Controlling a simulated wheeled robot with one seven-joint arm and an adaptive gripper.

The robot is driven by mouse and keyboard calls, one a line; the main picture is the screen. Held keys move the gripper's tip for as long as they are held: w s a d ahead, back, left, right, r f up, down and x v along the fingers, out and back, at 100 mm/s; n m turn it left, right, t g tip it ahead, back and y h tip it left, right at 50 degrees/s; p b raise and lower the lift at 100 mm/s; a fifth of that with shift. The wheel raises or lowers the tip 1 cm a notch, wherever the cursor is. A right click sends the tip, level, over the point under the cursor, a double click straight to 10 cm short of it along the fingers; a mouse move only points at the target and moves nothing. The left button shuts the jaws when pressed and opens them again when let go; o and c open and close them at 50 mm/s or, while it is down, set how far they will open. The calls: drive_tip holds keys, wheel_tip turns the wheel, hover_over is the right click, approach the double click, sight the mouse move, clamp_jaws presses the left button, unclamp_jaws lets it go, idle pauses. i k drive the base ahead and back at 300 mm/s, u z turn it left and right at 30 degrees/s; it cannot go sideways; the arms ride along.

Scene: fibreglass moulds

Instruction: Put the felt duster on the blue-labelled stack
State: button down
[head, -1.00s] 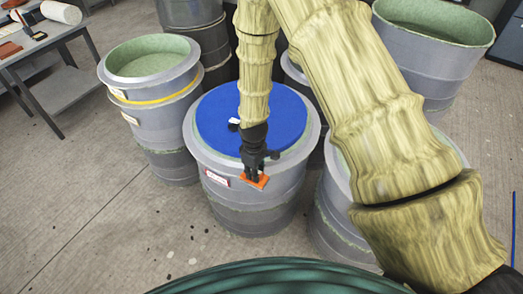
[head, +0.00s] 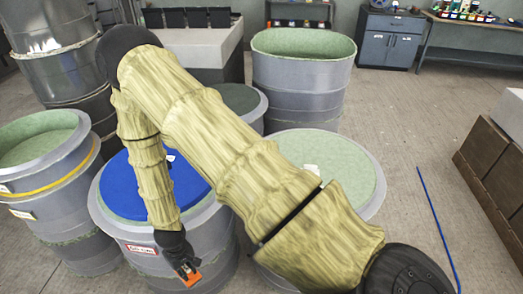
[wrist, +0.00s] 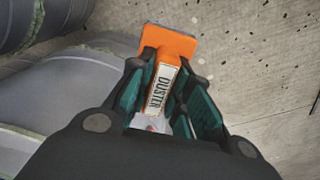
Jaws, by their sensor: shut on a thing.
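The felt duster (head: 192,280) is orange, and its DUSTER label shows in the wrist view (wrist: 161,88). My gripper (head: 185,268) is shut on it. In the head view the duster is in front of the lower right part of a grey mould stack (head: 112,226). This stack has a blue top (head: 120,186) and a red-edged label (head: 141,249); its label text is too small to read surely. In the wrist view the duster is between the teal finger pads, over concrete floor. I cannot make out a blue label on any stack; my arm hides parts of them.
A stack with a yellow band (head: 62,172) stands at left. A stack with a pale green top (head: 335,160) stands right of my arm. A tall green-lined mould (head: 300,88) and a smaller stack (head: 258,108) are behind. Open floor (head: 415,150) lies to the right.

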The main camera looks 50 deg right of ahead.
sight(342, 169)
drive_tip(key=u, duration=1.4)
drive_tip(key=k, duration=2)
drive_tip(key=z, duration=2.05)
